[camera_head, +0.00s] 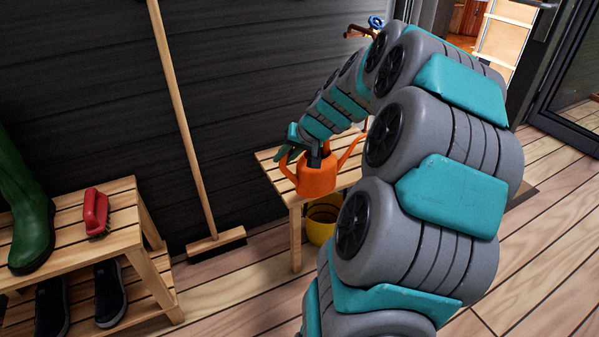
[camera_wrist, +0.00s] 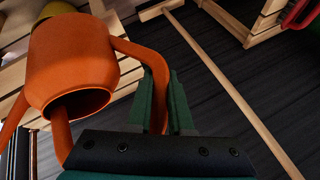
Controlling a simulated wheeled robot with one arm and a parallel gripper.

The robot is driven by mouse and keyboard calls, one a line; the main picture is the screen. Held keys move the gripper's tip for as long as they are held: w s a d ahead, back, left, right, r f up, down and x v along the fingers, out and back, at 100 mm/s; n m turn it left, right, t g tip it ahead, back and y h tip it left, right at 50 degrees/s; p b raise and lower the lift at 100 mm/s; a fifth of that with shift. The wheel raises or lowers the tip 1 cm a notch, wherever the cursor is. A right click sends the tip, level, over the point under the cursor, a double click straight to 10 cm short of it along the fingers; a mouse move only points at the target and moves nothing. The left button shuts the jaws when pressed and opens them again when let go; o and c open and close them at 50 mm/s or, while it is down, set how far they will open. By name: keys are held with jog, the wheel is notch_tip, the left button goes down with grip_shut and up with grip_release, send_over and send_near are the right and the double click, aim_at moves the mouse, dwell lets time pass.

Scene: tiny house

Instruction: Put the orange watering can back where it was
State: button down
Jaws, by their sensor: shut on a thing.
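The orange watering can (camera_head: 316,180) is at the front edge of the small wooden bench (camera_head: 268,158) in the head view. Whether its base touches the slats or hangs just above them, I cannot tell. In the wrist view the can (camera_wrist: 75,60) fills the upper left, with its round opening toward the camera. My gripper (camera_wrist: 168,100) is shut on the can's handle, which runs between the dark green fingers. In the head view my gripper (camera_head: 308,152) is just above the can, and my arm hides part of the bench's right side.
A yellow bucket (camera_head: 321,222) stands under the bench. A broom (camera_head: 182,115) leans on the dark wall to its left. A wooden rack (camera_head: 130,208) holds a green boot (camera_head: 28,215), a red brush (camera_head: 96,210) and dark shoes (camera_head: 110,292). A tap (camera_head: 375,22) is on the wall.

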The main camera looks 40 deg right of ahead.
jog(key=shift+s+d+r, duration=0.15)
jog(key=shift+d, duration=0.3)
jog(key=w+d+f+p, duration=0.1)
jog(key=w+d+f, duration=0.1)
jog(key=w, duration=0.5)
jog(key=w+d+f+p, duration=0.1)
jog(key=w+d+f, duration=0.2)
jog(key=w, duration=0.5)
jog(key=c, duration=0.8)
grip_release()
jog(key=shift+a, duration=0.1)
jog(key=v, duration=1.2)
jog(key=shift+a+b, duration=0.15)
jog(key=shift+b, duration=0.25)
